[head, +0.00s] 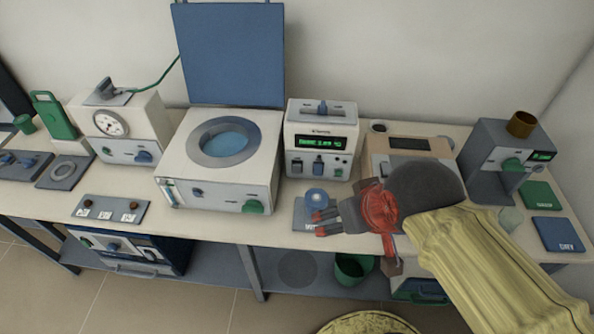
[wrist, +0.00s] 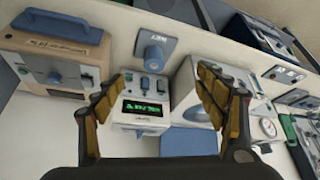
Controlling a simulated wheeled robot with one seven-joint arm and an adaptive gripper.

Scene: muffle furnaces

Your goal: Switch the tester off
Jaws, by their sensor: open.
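The boxy white device with a lit green display (head: 320,142), which I take as the tester, stands on the bench in the middle. Small dark and blue controls sit on its front below the display. It also shows in the wrist view (wrist: 141,118), upside down between my fingers, its display lit and its controls above the display. My gripper (head: 355,238) is open and empty, in front and to the right of the device in the head view. In the wrist view my fingers (wrist: 160,82) stand apart on both sides of it. The switch position is too small to tell.
A large white unit with a raised blue lid (head: 230,55) stands left of it. A beige box (head: 412,146) stands right, partly hidden by my arm. A grey device with a brass cup (head: 478,150) stands further right.

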